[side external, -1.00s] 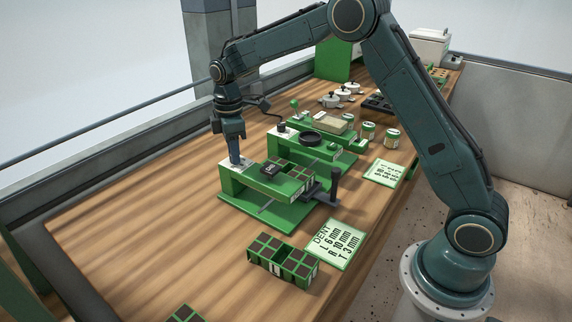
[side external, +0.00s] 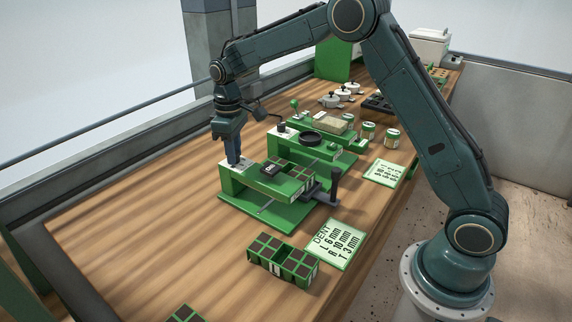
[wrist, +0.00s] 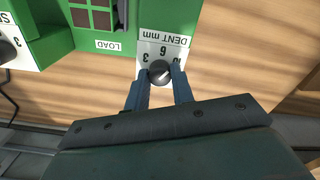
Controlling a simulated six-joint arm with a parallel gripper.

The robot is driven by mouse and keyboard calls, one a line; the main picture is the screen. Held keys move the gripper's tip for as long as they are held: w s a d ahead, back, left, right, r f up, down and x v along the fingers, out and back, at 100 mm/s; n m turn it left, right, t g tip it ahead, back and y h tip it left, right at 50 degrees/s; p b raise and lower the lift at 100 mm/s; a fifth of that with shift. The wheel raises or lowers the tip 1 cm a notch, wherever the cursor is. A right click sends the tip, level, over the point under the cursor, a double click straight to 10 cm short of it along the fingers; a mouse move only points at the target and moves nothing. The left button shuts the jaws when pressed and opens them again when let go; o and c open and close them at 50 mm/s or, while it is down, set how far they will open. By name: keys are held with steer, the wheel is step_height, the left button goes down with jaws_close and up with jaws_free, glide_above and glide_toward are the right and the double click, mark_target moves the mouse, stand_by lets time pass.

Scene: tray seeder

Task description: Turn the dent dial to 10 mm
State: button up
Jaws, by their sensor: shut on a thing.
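The dent dial (wrist: 160,73) is a small dark round knob on a white plate (wrist: 153,51) marked DENT mm, with 3, 6 and 10 around it. The knob carries a light mark that seems to slant toward the 10 side, though it is small and partly hidden. My gripper (wrist: 161,77) is shut on the knob, one finger on each side. The right finger partly covers the 10. In the side view my gripper (side external: 234,163) points straight down onto the white plate at the left end of the green dent station (side external: 232,184); the knob is hidden there.
A card (side external: 333,244) reads DENT, L 6 mm, R 10 mm, T 3 mm. A green cell tray (side external: 284,262) stands beside it. A dark lever (side external: 335,184) rises at the station's right. A second green station (side external: 325,148) stands behind. The left table area is clear.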

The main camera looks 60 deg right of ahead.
steer(key=m, duration=0.5)
stand_by(0.5)
steer(key=o, duration=1)
steer(key=shift+r, duration=0.1)
step_height(320, 180, up, 14)
stand_by(0.5)
